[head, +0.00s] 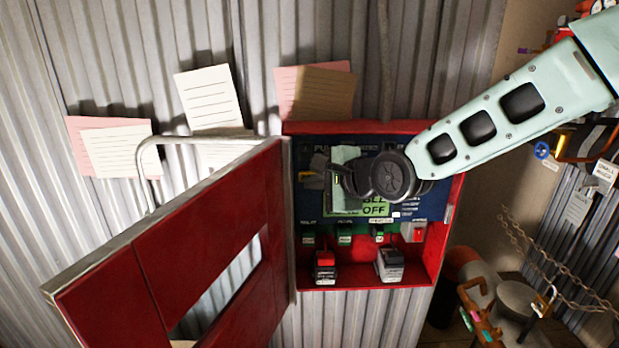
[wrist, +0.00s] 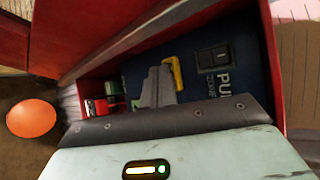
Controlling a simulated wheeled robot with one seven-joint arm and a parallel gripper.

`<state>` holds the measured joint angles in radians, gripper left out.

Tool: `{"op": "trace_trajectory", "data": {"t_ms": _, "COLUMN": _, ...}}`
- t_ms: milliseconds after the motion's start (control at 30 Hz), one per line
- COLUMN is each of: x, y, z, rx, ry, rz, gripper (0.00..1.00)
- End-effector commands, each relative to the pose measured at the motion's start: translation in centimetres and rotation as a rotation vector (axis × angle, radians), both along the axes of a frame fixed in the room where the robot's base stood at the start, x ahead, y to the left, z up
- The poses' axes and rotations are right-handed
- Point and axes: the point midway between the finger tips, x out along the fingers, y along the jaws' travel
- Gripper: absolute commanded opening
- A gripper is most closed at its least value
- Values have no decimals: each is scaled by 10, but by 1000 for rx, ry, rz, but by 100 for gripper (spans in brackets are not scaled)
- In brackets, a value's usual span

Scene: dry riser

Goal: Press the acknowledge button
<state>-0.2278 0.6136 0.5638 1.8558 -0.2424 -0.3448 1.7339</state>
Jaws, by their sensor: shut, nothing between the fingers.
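The red cabinet (head: 365,128) stands open on the corrugated wall, with a dark blue control panel (head: 408,213) inside. My arm enters from the upper right, and my gripper (head: 314,172) is in front of the panel's left part. In the wrist view the grey fingers of my gripper (wrist: 158,86) are together and empty over the blue panel. A black rocker-like switch (wrist: 213,58) and a yellow bracket-like piece (wrist: 174,72) lie beyond them. I cannot pick out the acknowledge button by its label; my arm hides much of the panel. Contact with the panel cannot be told.
The red cabinet door (head: 190,225) swings out at the left. On the cabinet floor stand a red-topped block (head: 325,267) and a grey-black block (head: 390,264). A red-and-white box (head: 413,232) sits above them. Paper notes (head: 208,98) hang above; chains (head: 560,290) hang right.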

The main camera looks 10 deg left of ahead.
Motion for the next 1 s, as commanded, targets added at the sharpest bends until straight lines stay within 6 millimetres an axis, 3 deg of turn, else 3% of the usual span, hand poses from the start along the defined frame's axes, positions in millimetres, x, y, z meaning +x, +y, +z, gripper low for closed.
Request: {"op": "trace_trajectory", "data": {"t_ms": 1000, "x": 9, "y": 2, "z": 0, "rx": 0, "ry": -1, "rz": -1, "gripper": 0}}
